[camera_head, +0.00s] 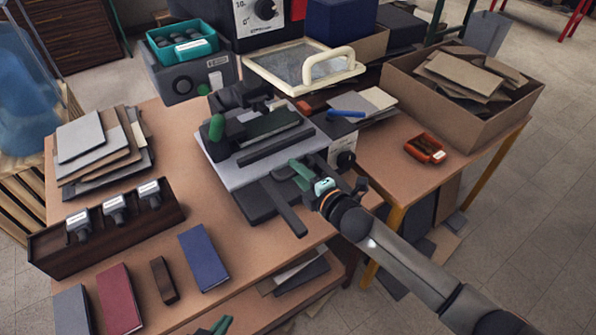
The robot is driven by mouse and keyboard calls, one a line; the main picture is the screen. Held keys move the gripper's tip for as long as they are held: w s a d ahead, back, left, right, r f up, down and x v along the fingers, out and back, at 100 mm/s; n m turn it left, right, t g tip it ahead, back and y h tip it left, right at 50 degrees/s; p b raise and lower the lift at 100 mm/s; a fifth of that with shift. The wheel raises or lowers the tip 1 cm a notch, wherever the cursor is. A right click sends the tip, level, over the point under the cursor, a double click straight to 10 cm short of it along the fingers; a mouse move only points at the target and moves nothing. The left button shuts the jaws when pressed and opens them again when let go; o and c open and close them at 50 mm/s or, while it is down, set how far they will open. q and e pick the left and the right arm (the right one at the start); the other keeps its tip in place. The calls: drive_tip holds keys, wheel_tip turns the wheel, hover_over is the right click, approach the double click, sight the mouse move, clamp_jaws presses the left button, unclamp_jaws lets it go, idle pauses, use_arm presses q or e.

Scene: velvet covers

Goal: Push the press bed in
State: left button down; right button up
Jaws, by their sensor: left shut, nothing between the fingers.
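The press stands in the middle of the table, with a light grey plate (222,170), a green-knobbed lever (216,127) and a black dial (345,160) on its right side. The dark press bed (253,203) sticks out from its front towards the table's front edge. A dark bar lies across it. My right gripper (299,171), with green fingers, is at the right side of the bed; I cannot tell whether it touches. Its finger gap is unclear. My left gripper (218,327) shows only its green fingertips at the bottom edge, shut and away from the press.
A dark wooden rack (100,240) with several labelled stamps stands left. Blue (203,258) and maroon (118,300) covers lie in front. An orange tray (425,148) and cardboard box (470,120) are right. A cream-framed glass lid (305,65) stands behind the press.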

drive_tip(key=shift+o, duration=0.7)
drive_tip(key=shift+r, duration=0.1)
drive_tip(key=shift+s+d+r, duration=0.1)
drive_tip(key=shift+d, duration=0.05)
drive_tip(key=v, duration=1.2)
drive_tip(key=shift+p, duration=0.35)
drive_tip(key=shift+s, duration=0.1)
